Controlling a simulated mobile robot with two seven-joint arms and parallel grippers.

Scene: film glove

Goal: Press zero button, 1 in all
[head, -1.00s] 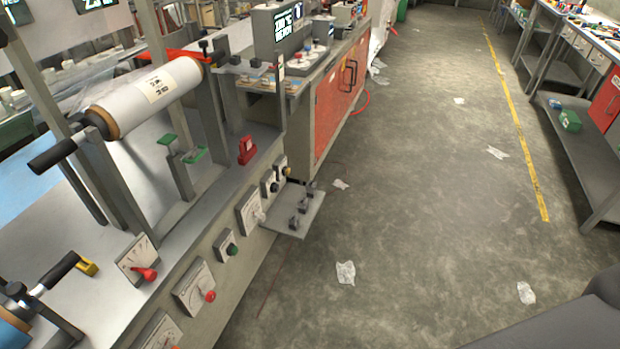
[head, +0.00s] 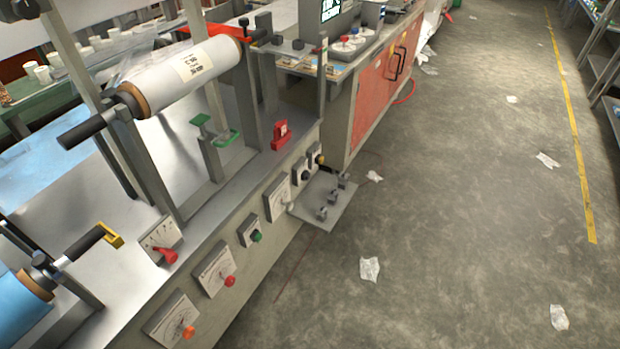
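Neither of my grippers is in view. The machine's front panel (head: 262,275) runs diagonally from bottom left toward the centre. On it are a green button (head: 256,237), a red knob (head: 230,281) under a dial, and an orange knob (head: 188,331) under another dial. Farther along are small dark knobs (head: 305,175). A red-handled dial (head: 168,256) stands on the machine's top. I cannot read any label, so I cannot tell which control is the zero button.
A white film roll (head: 190,75) is mounted above the machine, and a blue roll (head: 22,308) is at lower left. A small grey shelf (head: 335,214) with pedals juts out from the machine. The floor (head: 460,200) to the right is mostly clear, with scattered film scraps (head: 369,269).

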